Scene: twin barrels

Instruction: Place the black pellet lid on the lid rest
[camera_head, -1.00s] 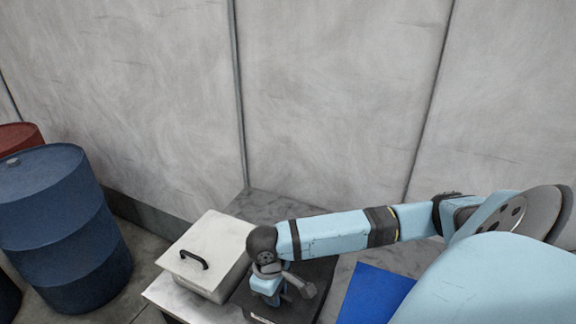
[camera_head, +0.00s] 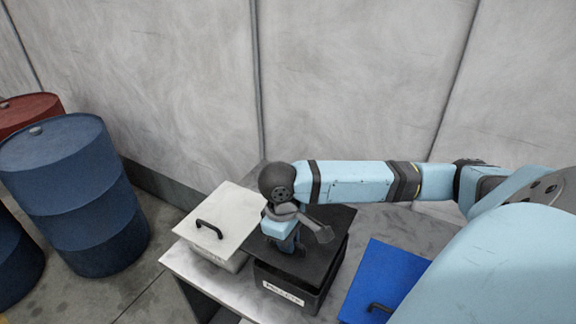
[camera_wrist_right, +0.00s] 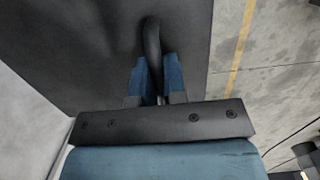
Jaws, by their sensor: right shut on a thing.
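The black pellet lid (camera_head: 325,231) is a flat dark plate over a black box (camera_head: 320,299) with a white label on its front. It seems lifted a little above the box; the exact gap is hard to tell. My right gripper (camera_head: 290,247) is over the lid, pointing down. In the right wrist view, its blue fingertips (camera_wrist_right: 157,80) are shut on the lid's dark curved handle (camera_wrist_right: 153,42). The lid (camera_wrist_right: 90,50) fills the left and middle there. My left gripper is out of view. I cannot identify the lid rest.
A white-lidded box (camera_head: 232,222) with a black handle stands close left of the pellet box. A blue panel (camera_head: 385,275) with a handle lies to the right. The grey table (camera_head: 215,285) adjoins the wall (camera_head: 350,80). Blue (camera_head: 75,190) and red (camera_head: 28,108) barrels stand at left.

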